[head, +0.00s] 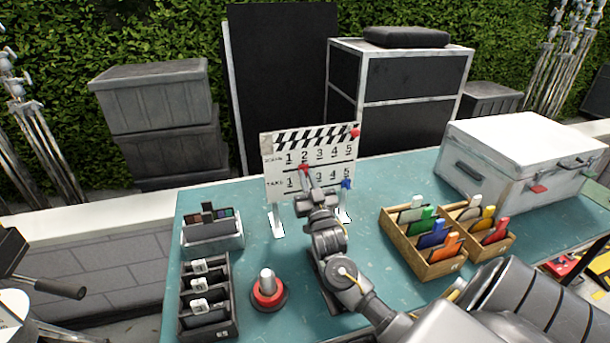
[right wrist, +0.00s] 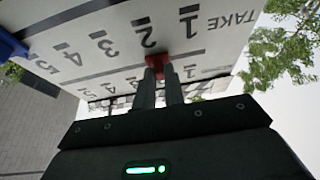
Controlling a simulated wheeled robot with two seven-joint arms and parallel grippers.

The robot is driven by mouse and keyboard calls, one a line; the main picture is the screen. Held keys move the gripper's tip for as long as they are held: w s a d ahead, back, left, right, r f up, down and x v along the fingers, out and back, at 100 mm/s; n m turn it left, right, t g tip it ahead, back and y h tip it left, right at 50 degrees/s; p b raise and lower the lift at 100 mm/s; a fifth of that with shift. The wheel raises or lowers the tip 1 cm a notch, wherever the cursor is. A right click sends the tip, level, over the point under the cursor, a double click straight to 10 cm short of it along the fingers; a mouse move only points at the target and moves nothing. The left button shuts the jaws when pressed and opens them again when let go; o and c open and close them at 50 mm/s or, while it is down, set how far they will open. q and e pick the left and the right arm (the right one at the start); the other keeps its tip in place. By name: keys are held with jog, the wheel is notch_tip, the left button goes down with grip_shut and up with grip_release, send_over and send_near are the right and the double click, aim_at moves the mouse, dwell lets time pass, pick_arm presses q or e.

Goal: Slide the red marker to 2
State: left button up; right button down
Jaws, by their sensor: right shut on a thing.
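The white clapperboard (head: 312,176) stands upright on the teal table, with a SCENE row of numbers above a TAKE row. The red marker (head: 303,168) sits on the line between the rows, just below the SCENE 2. My right gripper (head: 306,177) is in front of the board and shut on this marker. In the right wrist view the board appears upside down, and the red marker (right wrist: 158,60) is between the fingertips, close to the TAKE 2. A blue marker (head: 347,184) is at the lower right, by the TAKE 5. My left gripper is not in view.
A red knob (head: 355,132) is at the board's upper right corner. A red-based button or lever (head: 268,290) and a black tray (head: 208,300) stand front left. A wooden box (head: 408,254) with coloured cards and a white case (head: 500,175) are right.

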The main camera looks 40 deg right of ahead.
jog(key=shift+d, duration=0.1)
jog(key=c, duration=1.9)
grip_release()
jog(key=shift+s+d, duration=0.1)
jog(key=shift+d, duration=0.05)
jog(key=shift+c, duration=0.2)
jog(key=o, duration=0.5)
jog(key=shift+c, duration=0.2)
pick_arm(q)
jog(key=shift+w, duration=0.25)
